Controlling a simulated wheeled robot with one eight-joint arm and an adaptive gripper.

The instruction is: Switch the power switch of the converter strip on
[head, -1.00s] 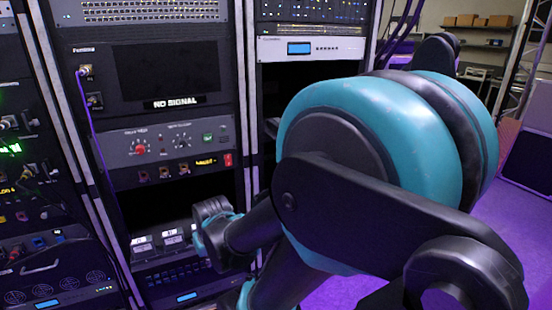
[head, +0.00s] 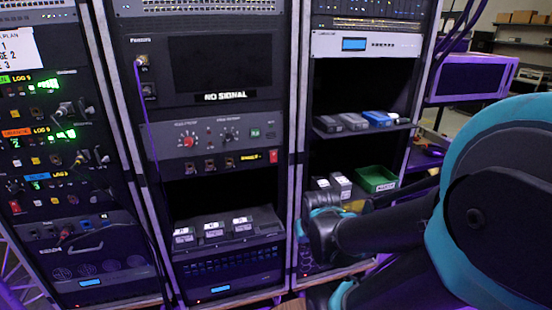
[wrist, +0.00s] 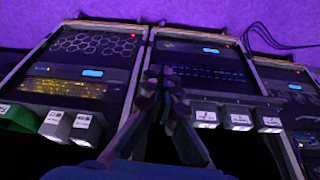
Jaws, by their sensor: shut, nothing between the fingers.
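The converter strip appears to be the narrow dark panel (head: 222,164) in the middle rack, under the grey panel with the red knob. It has several round connectors and a small amber display (head: 249,157). A red power switch (head: 273,156) sits at its right end; whether it is on or off is too small to tell. The strip does not show in the wrist view. My gripper (wrist: 162,82) is shut and empty in the wrist view, its fingers together in front of the low rack units. In the head view its fingers cannot be made out; my arm stands right of and below the strip.
White-labelled boxes (head: 213,230) sit on a shelf in the middle rack. The right rack holds a shelf of small boxes (head: 355,121) and a green bin (head: 376,179). A purple cable (head: 148,120) hangs down the middle rack's left side. The left rack (head: 60,150) has patched cables.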

